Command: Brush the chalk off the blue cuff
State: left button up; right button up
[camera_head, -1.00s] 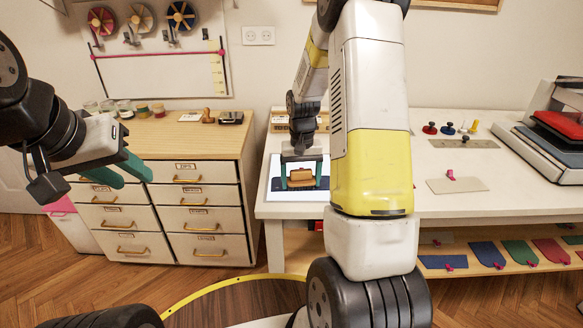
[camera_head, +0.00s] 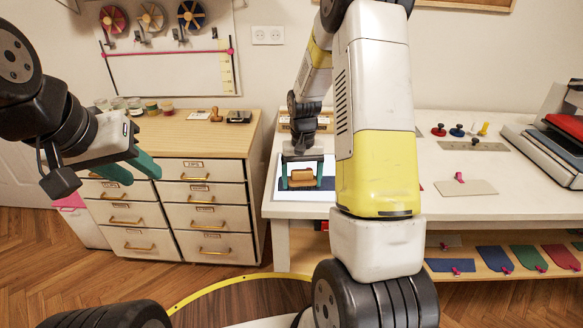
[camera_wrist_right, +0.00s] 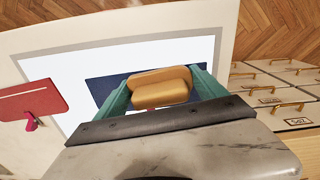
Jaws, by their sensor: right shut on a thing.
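My right gripper (camera_head: 302,176) is shut on a tan wooden brush (camera_head: 302,175), with one teal finger on each side of it. The brush is over the dark blue cuff (camera_head: 328,183), which lies on a white panel on the table. In the right wrist view the brush (camera_wrist_right: 160,82) covers the middle of the cuff (camera_wrist_right: 100,88), and the cuff's left part shows beside a finger. I cannot tell whether the bristles touch the cloth. No chalk mark can be made out. My left gripper (camera_head: 138,168) is open and empty, in front of the drawers.
A grey card with a pink tab (camera_head: 466,187) and a press (camera_head: 560,140) are on the table's right. Drawers (camera_head: 180,200) stand left of the table.

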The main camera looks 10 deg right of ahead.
jog(key=shift+w+a, duration=0.15)
jog(key=shift+a, duration=0.45)
jog(key=shift+w+a, duration=0.2)
jog(key=shift+a, duration=0.55)
jog(key=shift+w+a, duration=0.1)
jog(key=shift+a, duration=0.65)
